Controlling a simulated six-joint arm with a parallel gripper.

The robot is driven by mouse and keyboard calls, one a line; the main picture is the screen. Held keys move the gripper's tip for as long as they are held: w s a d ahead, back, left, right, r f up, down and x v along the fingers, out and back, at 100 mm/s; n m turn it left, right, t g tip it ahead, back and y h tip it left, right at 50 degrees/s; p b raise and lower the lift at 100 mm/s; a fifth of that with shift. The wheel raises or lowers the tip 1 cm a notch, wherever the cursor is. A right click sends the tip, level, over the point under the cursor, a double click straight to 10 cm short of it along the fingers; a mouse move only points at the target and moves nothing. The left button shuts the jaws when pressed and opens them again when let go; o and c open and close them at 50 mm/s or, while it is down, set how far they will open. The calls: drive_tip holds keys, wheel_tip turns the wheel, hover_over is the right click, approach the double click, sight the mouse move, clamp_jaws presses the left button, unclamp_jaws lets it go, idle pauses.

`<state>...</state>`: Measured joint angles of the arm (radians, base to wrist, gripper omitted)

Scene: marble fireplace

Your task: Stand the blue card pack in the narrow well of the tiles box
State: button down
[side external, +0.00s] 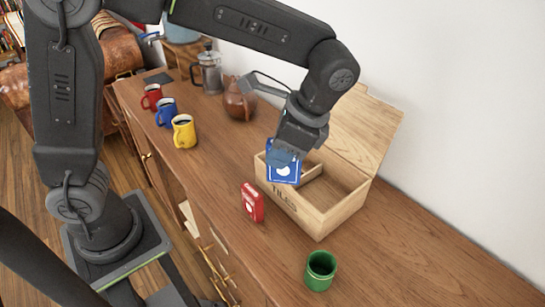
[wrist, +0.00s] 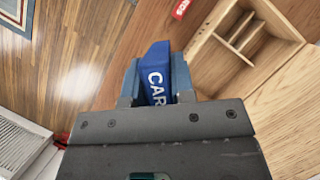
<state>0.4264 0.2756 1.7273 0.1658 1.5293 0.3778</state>
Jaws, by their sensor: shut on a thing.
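The blue card pack (side external: 284,175) is held in my gripper (side external: 286,153), shut on its upper part. In the side view it hangs roughly upright, overlapping the left end of the tiles box (side external: 312,217). In the wrist view the pack (wrist: 157,78) shows "CAR" lettering between the two fingers (wrist: 156,68). There it lies to the left of the box (wrist: 203,77), apart from its compartments in the picture. The open wooden box has a divider (wrist: 240,27) that forms narrow spaces at one end. The pack and gripper partly hide that end in the side view.
A red card pack (side external: 252,203) stands in front of the box. A green cup (side external: 320,270) is at the near right. Red (side external: 151,96), blue (side external: 166,111) and yellow (side external: 184,131) mugs stand at left. A brown teapot (side external: 240,103) and the raised lid (side external: 362,130) are behind.

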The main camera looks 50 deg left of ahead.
drive_tip(key=w+a+n+t+h, duration=0.2)
drive_tip(key=w+a+n+h, duration=0.4)
drive_tip(key=n, duration=0.8)
drive_tip(key=w+a+n+t+h, duration=0.15)
drive_tip(key=w+a+n, duration=0.5)
drive_tip(key=n, duration=0.65)
drive_tip(key=w+a+x, duration=0.1)
drive_tip(key=a+x, duration=0.1)
drive_tip(key=x, duration=1.1)
drive_tip(key=shift+a+f+n+h, duration=0.2)
drive_tip(key=shift+f+n+h, duration=0.1)
drive_tip(key=shift+f+h, duration=0.15)
drive_tip(key=shift+f, duration=0.1)
drive_tip(key=shift+f, duration=0.35)
drive_tip(key=shift+f, duration=1.2)
drive_tip(key=shift+f, duration=0.4)
drive_tip(key=shift+f, duration=0.2)
